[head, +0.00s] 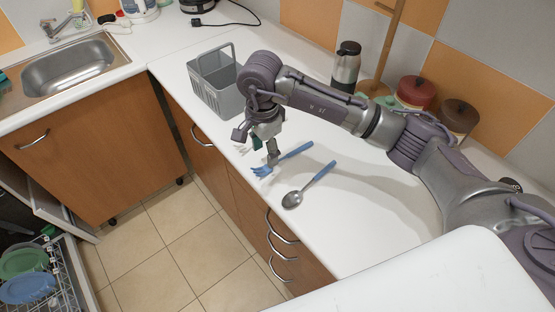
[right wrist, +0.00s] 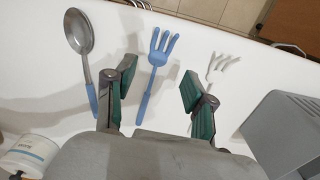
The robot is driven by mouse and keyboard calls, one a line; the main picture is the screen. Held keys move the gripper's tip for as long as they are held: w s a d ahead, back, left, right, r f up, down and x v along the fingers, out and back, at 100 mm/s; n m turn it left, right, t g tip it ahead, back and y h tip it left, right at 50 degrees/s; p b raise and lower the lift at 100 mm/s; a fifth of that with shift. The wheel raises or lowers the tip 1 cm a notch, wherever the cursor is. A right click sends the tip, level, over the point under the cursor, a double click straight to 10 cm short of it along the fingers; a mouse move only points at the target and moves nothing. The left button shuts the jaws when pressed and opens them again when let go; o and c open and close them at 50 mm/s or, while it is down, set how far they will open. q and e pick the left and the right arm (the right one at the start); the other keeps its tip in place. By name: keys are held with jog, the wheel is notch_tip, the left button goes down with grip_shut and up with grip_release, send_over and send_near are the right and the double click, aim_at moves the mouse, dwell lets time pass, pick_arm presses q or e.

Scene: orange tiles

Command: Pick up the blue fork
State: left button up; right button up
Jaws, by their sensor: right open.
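The blue fork (head: 294,152) lies on the white counter, its tines near the front edge. It also shows in the right wrist view (right wrist: 156,62), lying between the two fingers. My right gripper (head: 268,150) is above the tine end of the fork in the head view. In the right wrist view the right gripper (right wrist: 155,85) has its green-padded fingers spread wide, with nothing held. Whether a finger touches the fork cannot be told. My left gripper is not in view.
A spoon with a blue handle (head: 308,184) lies beside the fork. A white fork (right wrist: 217,68) lies on the other side. A grey basket (head: 213,87) stands behind. A flask (head: 346,66) and lidded jars (head: 416,92) line the wall. The counter's right part is clear.

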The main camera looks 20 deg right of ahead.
aim_at(265, 169)
jog(key=shift+s+f+p, duration=0.1)
jog(key=shift+f+p, duration=0.25)
jog(key=shift+f, duration=0.05)
jog(key=f, duration=0.1)
jog(key=f+p, duration=0.1)
jog(key=f, duration=0.1)
jog(key=shift+d+f, duration=0.25)
jog(key=shift+f, duration=0.4)
jog(key=shift+c, duration=0.3)
grip_shut()
